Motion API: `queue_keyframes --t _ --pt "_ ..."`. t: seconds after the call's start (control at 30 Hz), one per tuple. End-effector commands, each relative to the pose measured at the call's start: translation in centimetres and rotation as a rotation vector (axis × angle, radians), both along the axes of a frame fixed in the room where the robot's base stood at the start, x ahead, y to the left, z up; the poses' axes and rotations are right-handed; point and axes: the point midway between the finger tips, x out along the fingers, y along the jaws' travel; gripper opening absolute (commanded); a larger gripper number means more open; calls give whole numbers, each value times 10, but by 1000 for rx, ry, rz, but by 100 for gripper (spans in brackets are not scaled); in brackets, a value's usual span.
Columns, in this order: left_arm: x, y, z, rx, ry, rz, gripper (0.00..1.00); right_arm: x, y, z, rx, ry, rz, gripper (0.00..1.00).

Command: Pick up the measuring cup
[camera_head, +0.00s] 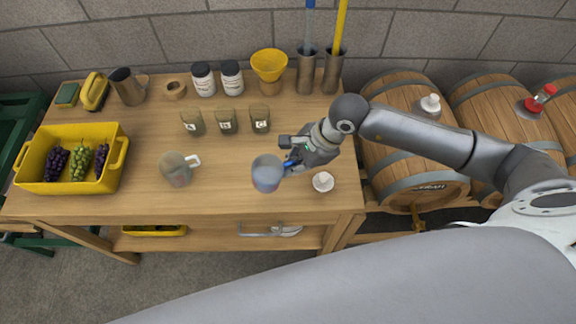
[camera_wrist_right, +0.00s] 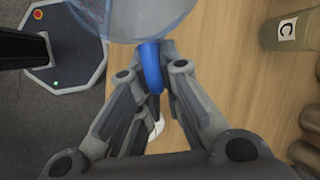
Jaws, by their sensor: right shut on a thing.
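A clear measuring cup (camera_head: 267,174) with a blue handle is at the front right of the wooden table in the head view. My right gripper (camera_head: 290,160) is to its right, with its fingers shut on the blue handle. In the right wrist view the handle (camera_wrist_right: 152,66) sits between the two fingertips, and the clear cup body (camera_wrist_right: 135,18) is just beyond them. I cannot tell whether the cup's base touches the table. Another clear cup (camera_head: 174,172) with a white handle stands to the left. My left gripper is not in view.
A yellow crate (camera_head: 40,187) of grapes stands on the table's left. Small labelled jars (camera_head: 226,122), white bottles (camera_head: 231,78) and a yellow funnel (camera_head: 269,64) stand behind. A white knobbed item (camera_head: 323,182) lies right of the held cup. Barrels (camera_head: 410,170) stand at right.

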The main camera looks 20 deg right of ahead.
Motion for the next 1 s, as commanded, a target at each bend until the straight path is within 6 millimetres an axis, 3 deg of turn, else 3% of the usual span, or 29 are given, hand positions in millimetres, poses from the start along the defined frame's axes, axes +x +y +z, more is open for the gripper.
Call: queue_keyframes --t 0.3,0.5,0.7,1.0 --pt "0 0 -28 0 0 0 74 -57 -11 29 -2 -2 2 0" --pt "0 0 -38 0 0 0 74 -82 -16 42 -2 -1 0 0" --pt "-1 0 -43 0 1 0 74 -96 -18 50 0 -1 0 0" --pt "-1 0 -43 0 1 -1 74 -97 -19 52 -1 1 14 0"
